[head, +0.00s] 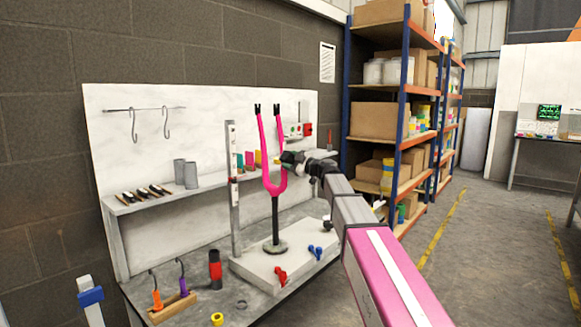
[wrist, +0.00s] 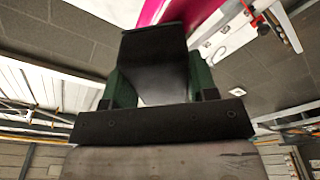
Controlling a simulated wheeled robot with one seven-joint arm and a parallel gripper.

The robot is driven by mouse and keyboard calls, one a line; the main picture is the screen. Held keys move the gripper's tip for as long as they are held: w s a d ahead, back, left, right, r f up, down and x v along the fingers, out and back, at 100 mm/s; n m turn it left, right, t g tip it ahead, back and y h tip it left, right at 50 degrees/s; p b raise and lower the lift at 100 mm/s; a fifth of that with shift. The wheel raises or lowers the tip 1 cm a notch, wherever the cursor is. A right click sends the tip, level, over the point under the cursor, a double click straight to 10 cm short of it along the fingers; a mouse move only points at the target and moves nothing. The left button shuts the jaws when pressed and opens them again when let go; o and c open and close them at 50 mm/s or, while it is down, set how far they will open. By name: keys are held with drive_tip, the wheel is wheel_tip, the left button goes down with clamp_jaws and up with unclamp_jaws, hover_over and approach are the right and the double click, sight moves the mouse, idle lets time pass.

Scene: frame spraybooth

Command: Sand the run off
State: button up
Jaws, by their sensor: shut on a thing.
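A bright pink fork (head: 266,160) with two black-tipped legs stands upright on a black post and round foot. My gripper (head: 290,158) is at the fork's right leg, about midway up; I cannot tell whether it touches. In the wrist view my gripper (wrist: 155,85) is shut on a dark block (wrist: 153,42), probably the sanding block, largely hidden by the gripper in the head view. A patch of pink (wrist: 152,12) shows behind the block's top edge in the wrist view. The run on the paint cannot be made out.
The fork's post stands on a pale raised slab (head: 255,272) with red (head: 281,274) and blue (head: 315,252) clamps. A slotted upright (head: 234,190) stands left of the fork. A shelf (head: 150,201) with small tools runs behind. A hook rack (head: 173,305) is at front left.

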drive_tip(key=shift+w+a+r, duration=0.1)
drive_tip(key=shift+r, duration=2.1)
drive_tip(key=shift+w+a+r, duration=0.1)
drive_tip(key=shift+r, duration=2.05)
drive_tip(key=shift+s+d+r, duration=0.1)
drive_tip(key=shift+d, duration=0.05)
hover_over(285, 172)
drive_tip(key=v, duration=0.2)
drive_tip(key=shift+s+d+f, duration=0.1)
drive_tip(key=shift+f, duration=1.8)
drive_tip(key=shift+s+d+f, duration=0.1)
drive_tip(key=shift+f, duration=5.25)
drive_tip(key=shift+s+d, duration=0.1)
drive_tip(key=shift+d, duration=0.05)
drive_tip(key=shift+s+r+v, duration=0.1)
drive_tip(key=shift+r+v, duration=0.05)
drive_tip(key=shift+v, duration=1.35)
drive_tip(key=shift+s+r+v, duration=0.1)
drive_tip(key=shift+r+v, duration=0.05)
drive_tip(key=shift+v, duration=1.3)
